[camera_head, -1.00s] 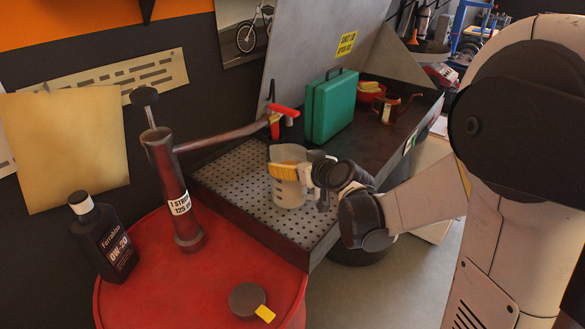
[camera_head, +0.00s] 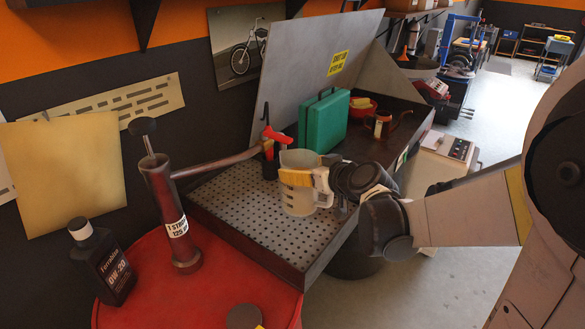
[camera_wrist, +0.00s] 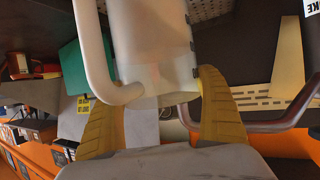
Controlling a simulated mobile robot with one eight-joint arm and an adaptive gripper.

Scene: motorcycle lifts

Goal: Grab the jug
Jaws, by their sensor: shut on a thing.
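The jug (camera_head: 297,204) is a pale, translucent vessel. In the head view it is upright over the front part of the perforated tray; I cannot tell whether its base touches the tray. My gripper (camera_head: 305,177) reaches it from the right, with yellow fingers shut on the jug's upper part. In the wrist view the jug (camera_wrist: 150,45) lies between the two yellow fingers of my gripper (camera_wrist: 160,112). Its pale handle (camera_wrist: 95,55) shows at the left there. Part of the jug is hidden behind the fingers.
A green case (camera_head: 322,122) and a copper can (camera_head: 380,127) stand behind the jug on the bench. A red pump (camera_head: 172,215) and black oil bottle (camera_head: 103,262) stand on the red drum (camera_head: 190,300) at left. Open floor (camera_head: 470,280) lies to the right.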

